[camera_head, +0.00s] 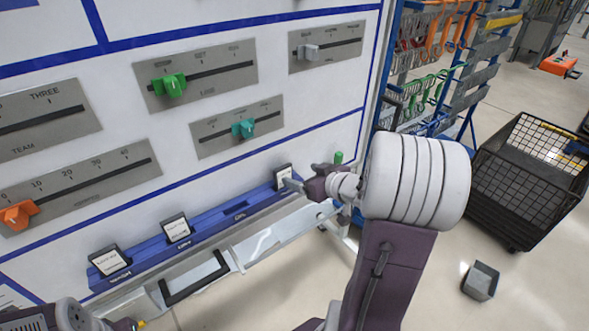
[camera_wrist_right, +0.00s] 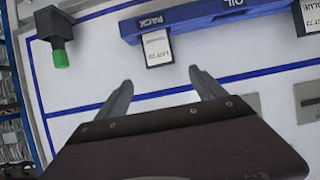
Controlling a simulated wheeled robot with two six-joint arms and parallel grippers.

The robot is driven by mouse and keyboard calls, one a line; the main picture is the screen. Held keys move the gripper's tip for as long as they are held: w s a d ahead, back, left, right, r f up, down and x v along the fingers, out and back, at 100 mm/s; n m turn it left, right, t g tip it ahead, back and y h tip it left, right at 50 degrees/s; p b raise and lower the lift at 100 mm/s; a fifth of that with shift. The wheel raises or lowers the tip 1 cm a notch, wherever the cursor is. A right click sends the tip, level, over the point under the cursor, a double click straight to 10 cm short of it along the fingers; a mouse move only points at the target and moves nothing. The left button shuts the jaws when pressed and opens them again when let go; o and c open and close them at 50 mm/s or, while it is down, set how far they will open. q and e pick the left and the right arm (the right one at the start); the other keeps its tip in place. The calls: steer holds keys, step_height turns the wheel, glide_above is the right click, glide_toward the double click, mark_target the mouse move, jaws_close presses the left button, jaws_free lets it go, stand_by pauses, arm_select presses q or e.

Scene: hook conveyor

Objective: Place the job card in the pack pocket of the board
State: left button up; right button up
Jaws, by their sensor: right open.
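The board (camera_head: 120,195) carries a blue rail (camera_head: 205,230) with labelled pockets. A white job card (camera_head: 283,177) stands upright at the rail's right end. In the right wrist view this card (camera_wrist_right: 157,47) sits in the pocket marked PACK (camera_wrist_right: 152,21), its lower end hidden by the pocket. My right gripper (camera_wrist_right: 160,80) is open and empty, its fingertips just off the card's free end and apart from it. In the head view my right gripper (camera_head: 296,186) is beside that card. My left gripper is only partly seen at the bottom left edge; its fingers are unclear.
Two more cards (camera_head: 109,260) (camera_head: 176,228) stand in pockets further left. The OIL pocket (camera_head: 236,213) looks empty. Sliders with green (camera_head: 170,86), teal (camera_head: 243,129) and orange (camera_head: 18,215) knobs sit on the board. A black handle (camera_head: 195,282) and a green-tipped knob (camera_head: 338,157) stick out nearby.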

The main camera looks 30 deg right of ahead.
steer(key=shift+s+r, duration=0.1)
steer(key=shift+s, duration=0.1)
steer(key=s+a+f+m+g+h, duration=0.1)
steer(key=s+a+f+g+h, duration=0.15)
steer(key=a+f+g, duration=0.4)
steer(key=s+a+f+g+y+p, duration=0.1)
steer(key=s+a+f+g+y, duration=0.1)
steer(key=s+a+f+g, duration=0.3)
steer(key=shift+s+a+f, duration=0.2)
steer(key=shift+s+a, duration=2.2)
steer(key=shift+s, duration=1.3)
